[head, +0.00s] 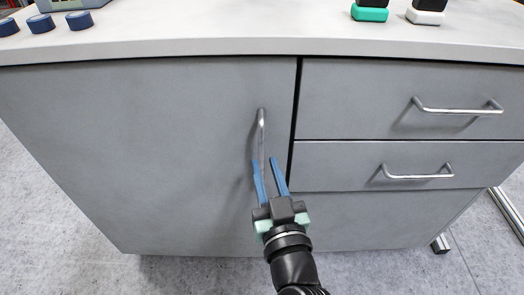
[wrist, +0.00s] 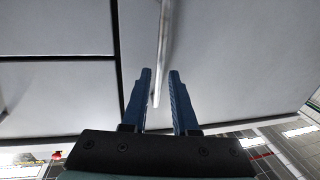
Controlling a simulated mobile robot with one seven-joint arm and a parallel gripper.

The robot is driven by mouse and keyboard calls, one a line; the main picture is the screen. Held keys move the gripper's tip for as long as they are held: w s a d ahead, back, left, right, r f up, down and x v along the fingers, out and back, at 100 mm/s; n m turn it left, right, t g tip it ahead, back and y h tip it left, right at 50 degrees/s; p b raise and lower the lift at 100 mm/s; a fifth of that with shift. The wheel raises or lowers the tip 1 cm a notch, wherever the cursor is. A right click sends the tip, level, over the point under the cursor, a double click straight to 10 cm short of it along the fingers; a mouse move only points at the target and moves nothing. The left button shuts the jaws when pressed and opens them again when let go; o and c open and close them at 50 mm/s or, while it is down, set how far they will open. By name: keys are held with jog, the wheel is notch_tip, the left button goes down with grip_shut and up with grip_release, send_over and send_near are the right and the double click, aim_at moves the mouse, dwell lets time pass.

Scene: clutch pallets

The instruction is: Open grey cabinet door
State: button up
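The grey cabinet door (head: 130,140) fills the left half of the cabinet front in the head view and looks shut. Its vertical silver bar handle (head: 261,135) sits near the door's right edge. My gripper (head: 264,162) has two blue fingers, spread apart, at the handle's lower part. In the wrist view the handle (wrist: 162,50) comes down from the top, and its lower end lies between the open fingertips (wrist: 160,72). I cannot tell whether either finger touches the handle. The door (wrist: 235,50) also shows behind the fingers there.
Two grey drawers with horizontal bar handles (head: 458,110) (head: 417,175) are right of the door. The worktop (head: 240,30) above holds blue round pieces (head: 41,23), a green-based item (head: 369,13) and a white-based item (head: 425,16). The floor (head: 60,225) looks clear left of the cabinet.

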aim_at(262, 156)
jog(key=shift+w+a, duration=0.2)
jog(key=shift+w, duration=0.95)
jog(key=shift+w+a, duration=0.2)
jog(key=shift+w, duration=0.9)
grip_shut()
